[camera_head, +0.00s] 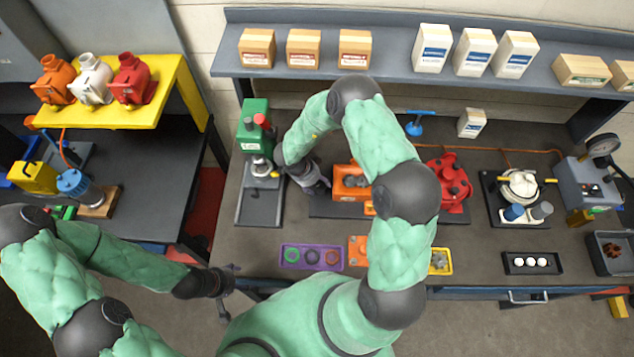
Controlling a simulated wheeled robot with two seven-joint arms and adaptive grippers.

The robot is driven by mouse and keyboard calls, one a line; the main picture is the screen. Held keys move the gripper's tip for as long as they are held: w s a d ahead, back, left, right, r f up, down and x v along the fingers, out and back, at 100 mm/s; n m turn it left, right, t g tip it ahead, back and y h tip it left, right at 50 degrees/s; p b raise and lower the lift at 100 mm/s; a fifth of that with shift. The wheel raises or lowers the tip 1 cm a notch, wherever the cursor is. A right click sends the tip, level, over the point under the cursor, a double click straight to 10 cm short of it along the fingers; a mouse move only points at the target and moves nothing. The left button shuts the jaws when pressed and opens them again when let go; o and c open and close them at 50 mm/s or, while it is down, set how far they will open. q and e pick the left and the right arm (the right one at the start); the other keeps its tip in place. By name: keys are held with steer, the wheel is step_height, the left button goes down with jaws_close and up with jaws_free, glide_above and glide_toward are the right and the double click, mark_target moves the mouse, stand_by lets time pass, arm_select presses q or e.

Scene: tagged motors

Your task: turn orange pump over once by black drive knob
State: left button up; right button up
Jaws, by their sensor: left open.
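The orange pump (346,184) sits on a dark base plate (322,210) at the middle of the workbench. My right arm crosses in front of it and hides its right part. I cannot make out the black drive knob. My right gripper (318,185) is close to the left end of the pump, pointing down. Its fingertips are too small and dark to show whether they are open or touch anything. My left gripper (231,291) is open and empty, off the front left edge of the bench.
A green press (253,130) stands left of my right gripper. A red pump (451,180) stands to the right, beyond my arm. A purple tray (311,268) lies at the bench's front. Orange, white and red housings stand on a yellow shelf (130,115) at left.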

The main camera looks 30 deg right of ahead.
steer(key=c, duration=0.5)
steer(key=shift+s, duration=0.1)
steer(key=shift+c, duration=0.9)
